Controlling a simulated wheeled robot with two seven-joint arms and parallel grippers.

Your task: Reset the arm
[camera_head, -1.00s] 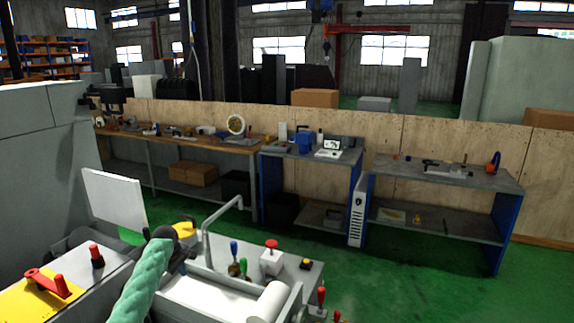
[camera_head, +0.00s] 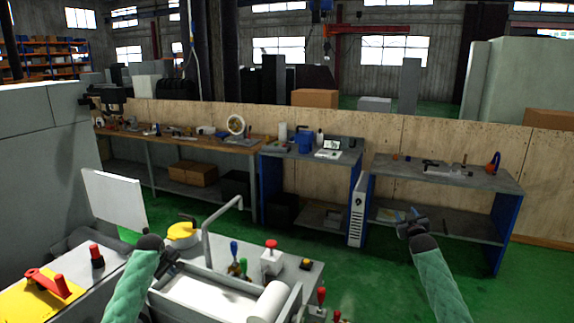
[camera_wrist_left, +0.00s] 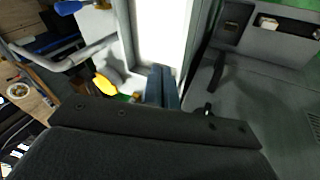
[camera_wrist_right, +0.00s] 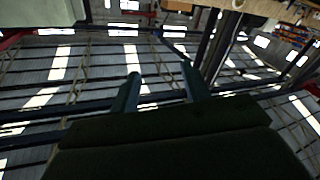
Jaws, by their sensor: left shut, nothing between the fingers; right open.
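My left arm comes up from the lower left in the head view. My right gripper (camera_head: 408,220) is raised in front of the right-hand workbench in the head view. In the right wrist view its fingers (camera_wrist_right: 162,84) are spread apart and empty, with the roof and windows behind them.
The grinder carries a bent grey pipe (camera_head: 207,228), a red-topped button box (camera_head: 271,258), coloured levers (camera_head: 237,262) and a red handle (camera_head: 48,283). A white panel (camera_head: 113,200) stands at left. Workbenches (camera_head: 445,180) line the wooden wall. Green floor (camera_head: 370,280) is clear between.

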